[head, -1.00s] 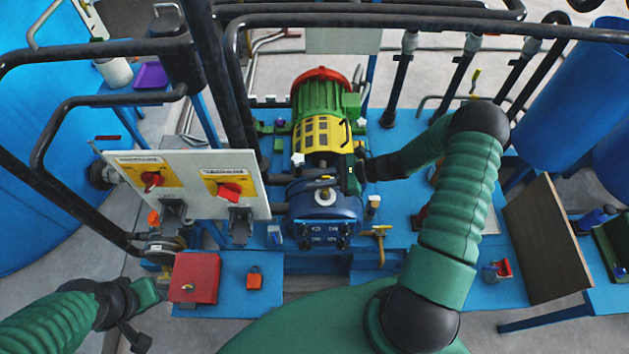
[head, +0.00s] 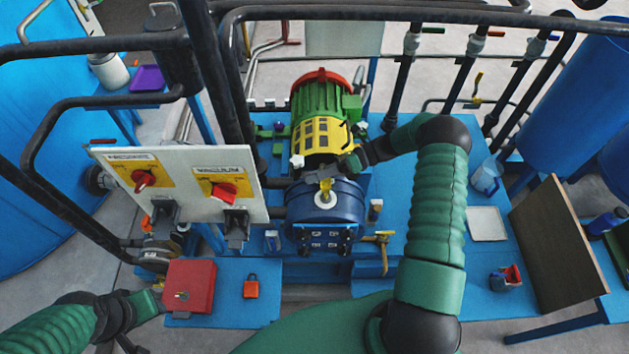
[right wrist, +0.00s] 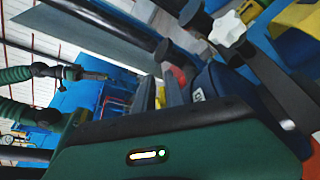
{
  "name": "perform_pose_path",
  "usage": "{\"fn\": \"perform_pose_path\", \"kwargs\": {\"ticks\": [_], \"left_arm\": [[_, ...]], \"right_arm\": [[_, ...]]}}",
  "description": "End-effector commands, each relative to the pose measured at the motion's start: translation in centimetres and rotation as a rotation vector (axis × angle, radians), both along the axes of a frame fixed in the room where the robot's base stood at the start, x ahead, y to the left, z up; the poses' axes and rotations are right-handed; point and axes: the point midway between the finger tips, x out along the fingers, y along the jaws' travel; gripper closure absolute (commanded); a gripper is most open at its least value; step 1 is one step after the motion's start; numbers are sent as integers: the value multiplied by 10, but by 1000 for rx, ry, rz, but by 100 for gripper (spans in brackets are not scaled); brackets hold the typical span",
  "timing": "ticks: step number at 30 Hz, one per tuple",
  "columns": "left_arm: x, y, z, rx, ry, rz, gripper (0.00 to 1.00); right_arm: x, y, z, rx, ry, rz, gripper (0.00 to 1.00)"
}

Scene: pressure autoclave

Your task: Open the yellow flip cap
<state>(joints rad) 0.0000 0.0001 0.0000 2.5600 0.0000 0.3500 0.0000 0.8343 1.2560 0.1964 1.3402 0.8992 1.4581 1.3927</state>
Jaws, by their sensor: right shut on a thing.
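A small yellow flip cap (head: 325,185) stands raised at the silver port on top of the blue pump (head: 326,208). My right gripper (head: 334,172) reaches in from the right, just above the port, and is shut on the cap; its fingertips are small and the exact contact is hard to see.
A yellow slotted cover (head: 321,138) and green motor (head: 320,100) stand behind the pump. A white star knob (right wrist: 230,28) is close to the right wrist. The switch panel (head: 185,185) stands left. A red box (head: 190,286) and orange padlock (head: 251,287) are in front.

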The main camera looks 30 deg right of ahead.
Motion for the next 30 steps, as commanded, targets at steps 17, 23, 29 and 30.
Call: {"fn": "perform_pose_path", "kwargs": {"ticks": [17, 23, 29, 30], "left_arm": [[0, 0, -16, 0, 0, 0, 64], [0, 0, -16, 0, 0, 0, 64], [0, 0, -16, 0, 0, 0, 64], [0, 0, -16, 0, 0, 0, 64]], "right_arm": [[0, -3, -11, 66, 133, -3, 100], [-1, -3, -11, 67, 134, -2, 100], [0, -3, -10, 69, 134, -1, 71], [0, -3, -9, 69, 133, 0, 71]]}}
